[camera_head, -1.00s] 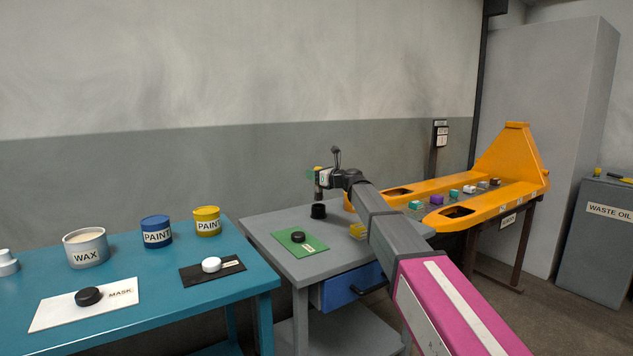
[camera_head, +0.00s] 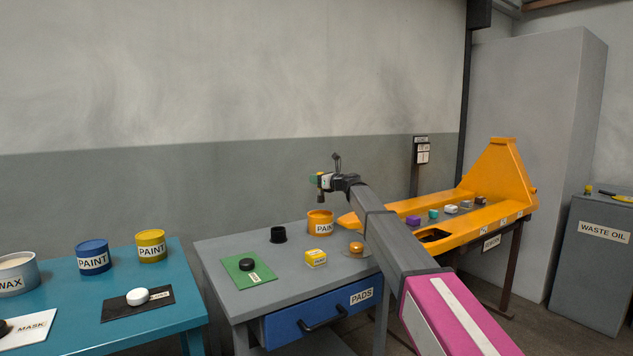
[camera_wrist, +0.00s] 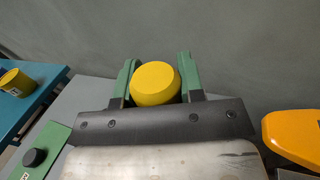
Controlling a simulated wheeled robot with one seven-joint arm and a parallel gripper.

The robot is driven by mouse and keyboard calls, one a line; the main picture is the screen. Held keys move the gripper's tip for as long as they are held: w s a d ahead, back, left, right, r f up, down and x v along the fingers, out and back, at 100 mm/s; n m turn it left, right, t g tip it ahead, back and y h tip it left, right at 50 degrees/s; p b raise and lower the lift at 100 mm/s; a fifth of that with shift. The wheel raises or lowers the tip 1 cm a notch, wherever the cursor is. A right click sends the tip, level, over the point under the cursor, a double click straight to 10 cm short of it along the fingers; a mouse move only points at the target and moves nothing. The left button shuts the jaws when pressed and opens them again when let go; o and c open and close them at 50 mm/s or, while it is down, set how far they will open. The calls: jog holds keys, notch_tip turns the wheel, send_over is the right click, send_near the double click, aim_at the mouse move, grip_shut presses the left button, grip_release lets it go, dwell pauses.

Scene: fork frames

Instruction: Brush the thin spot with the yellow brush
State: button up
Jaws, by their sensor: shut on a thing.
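My gripper (camera_head: 320,181) is raised above the grey table (camera_head: 222,300). In the wrist view its green fingers (camera_wrist: 157,82) are shut on the round yellow end of the yellow brush (camera_wrist: 155,83). In the head view the brush (camera_head: 319,196) hangs upright below the gripper, clear of the table; its bristles are too small to make out. The orange fork frame (camera_head: 505,185) lies to the right on a dark stand, with several small coloured blocks along it. I cannot make out the thin spot; my arm covers part of the near fork.
On the grey table are an orange paint can (camera_head: 320,226), an empty black holder (camera_head: 278,235), a yellow box (camera_head: 316,258), a green mat (camera_head: 248,269) and an orange-topped thing (camera_head: 356,249). The teal table (camera_head: 165,318) stands left, the waste oil cabinet (camera_head: 590,255) right.

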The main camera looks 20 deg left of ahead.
jog(key=shift+f, duration=2.85)
jog(key=shift+f, duration=0.5)
jog(key=shift+r, duration=0.1)
notch_tip(320, 180, up, 7)
dwell(0.4)
dwell(0.4)
